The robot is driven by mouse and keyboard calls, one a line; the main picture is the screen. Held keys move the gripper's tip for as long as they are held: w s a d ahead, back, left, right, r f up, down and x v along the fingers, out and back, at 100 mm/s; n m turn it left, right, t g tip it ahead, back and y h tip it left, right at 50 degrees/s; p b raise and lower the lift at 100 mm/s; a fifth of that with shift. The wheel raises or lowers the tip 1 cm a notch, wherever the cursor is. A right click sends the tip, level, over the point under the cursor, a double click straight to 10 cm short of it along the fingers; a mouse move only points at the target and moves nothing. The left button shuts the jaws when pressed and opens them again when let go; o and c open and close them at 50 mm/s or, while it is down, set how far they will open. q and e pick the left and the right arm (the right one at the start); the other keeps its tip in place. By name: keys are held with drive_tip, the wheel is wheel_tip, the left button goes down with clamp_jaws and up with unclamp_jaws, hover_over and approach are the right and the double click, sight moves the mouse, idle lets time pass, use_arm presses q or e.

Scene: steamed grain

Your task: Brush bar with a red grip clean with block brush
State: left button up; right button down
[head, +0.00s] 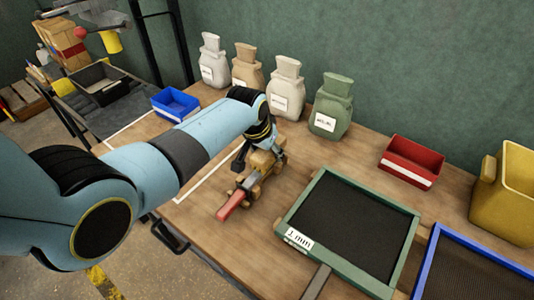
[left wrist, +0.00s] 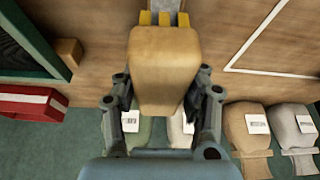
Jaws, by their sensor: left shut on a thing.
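My left gripper (head: 252,160) is shut on the block brush, a tan wooden block (left wrist: 165,70) with yellow bristles (left wrist: 160,18). In the left wrist view the block sits between the two fingers and the bristles point toward the top edge. The bar's red grip (head: 231,205) points toward the front of the table in the head view. The rest of the bar is mostly hidden by wooden parts, the brush and my gripper. The bristles lie close to a grey strip at the bar; I cannot tell whether they touch. My right gripper is not in view.
A green-framed sieve (head: 291,208) lies right of the brush, with a blue-framed sieve (head: 432,240) beyond it. Sacks (head: 334,106) line the back. A red bin (head: 411,163), a blue bin (head: 175,104) and a yellow container (head: 500,195) also stand on the table (head: 190,222).

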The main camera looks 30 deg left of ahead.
sight(256, 163)
use_arm(q)
drive_tip(key=shift+s+a+r+p, duration=0.1)
drive_tip(key=shift+s+a+p, duration=0.05)
drive_tip(key=shift+s+p, duration=1.05)
drive_tip(key=shift+s+a+p, duration=0.1)
drive_tip(key=shift+s+p, duration=0.7)
drive_tip(key=shift+s, duration=0.55)
drive_tip(key=shift+w+f+b, duration=0.2)
drive_tip(key=shift+w+b, duration=0.4)
drive_tip(key=shift+w, duration=0.35)
drive_tip(key=shift+w+d+r+b, duration=0.15)
drive_tip(key=shift+w+b, duration=0.3)
drive_tip(key=shift+w, duration=0.4)
drive_tip(key=shift+w+d+b, duration=0.1)
drive_tip(key=shift+w+b, duration=0.35)
drive_tip(key=shift+w, duration=0.35)
drive_tip(key=shift+s+r+p, duration=0.1)
drive_tip(key=shift+s+p, duration=0.15)
drive_tip(key=shift+p, duration=0.05)
drive_tip(key=shift+s+a+f+p, duration=0.1)
drive_tip(key=shift+s+a+p, duration=0.05)
drive_tip(key=shift+s+p, duration=0.85)
drive_tip(key=shift+s+a+f+p, duration=0.1)
drive_tip(key=shift+s+p, duration=0.6)
drive_tip(key=shift+s, duration=0.45)
drive_tip(key=shift+s+f, duration=0.1)
drive_tip(key=shift+s, duration=0.15)
